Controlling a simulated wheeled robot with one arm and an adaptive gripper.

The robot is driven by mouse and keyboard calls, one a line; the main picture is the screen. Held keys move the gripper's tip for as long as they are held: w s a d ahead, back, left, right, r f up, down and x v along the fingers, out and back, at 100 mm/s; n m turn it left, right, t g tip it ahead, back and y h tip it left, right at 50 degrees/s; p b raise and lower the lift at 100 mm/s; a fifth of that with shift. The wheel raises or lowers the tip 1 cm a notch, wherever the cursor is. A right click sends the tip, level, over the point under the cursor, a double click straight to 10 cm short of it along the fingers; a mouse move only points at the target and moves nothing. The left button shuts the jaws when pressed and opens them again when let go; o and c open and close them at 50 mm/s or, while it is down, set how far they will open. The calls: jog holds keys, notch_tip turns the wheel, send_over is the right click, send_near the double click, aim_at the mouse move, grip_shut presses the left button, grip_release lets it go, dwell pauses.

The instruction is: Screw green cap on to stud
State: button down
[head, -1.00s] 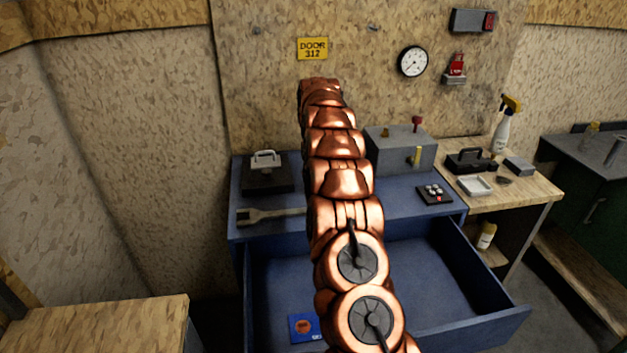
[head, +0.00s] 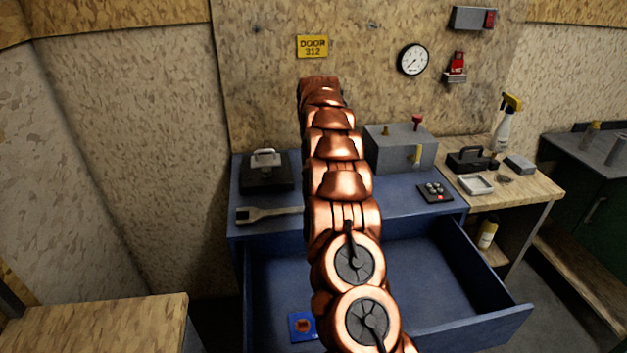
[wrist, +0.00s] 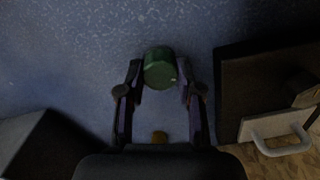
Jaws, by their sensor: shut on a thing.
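In the wrist view my gripper (wrist: 160,72) is shut on a green cap (wrist: 160,68), held between its two fingertips above a blue surface. In the head view my arm hides the gripper and cap. A grey box (head: 402,150) on the blue bench has a brass post (head: 387,128), a red-topped post (head: 417,121) and a yellow part (head: 415,154).
A black block with a pale handle (head: 265,156) sits at the bench's left, also in the wrist view (wrist: 280,130). A black button pad (head: 434,192) is at right. The open drawer (head: 450,280) juts forward.

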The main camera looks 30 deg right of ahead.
jog(key=m+b, duration=0.1)
jog(key=m, duration=0.3)
jog(key=shift+f, duration=0.1)
jog(key=m+b, duration=0.2)
jog(key=m, duration=0.3)
jog(key=shift+f+m, duration=0.1)
jog(key=shift+m, duration=0.2)
jog(key=m, duration=0.3)
jog(key=shift+b, duration=0.35)
jog(key=m, duration=0.1)
jog(key=m+p, duration=0.1)
jog(key=m, duration=0.1)
jog(key=shift+r, duration=0.35)
jog(key=shift+f+m, duration=0.1)
jog(key=shift+m, duration=0.4)
jog(key=c, duration=0.7)
grip_release()
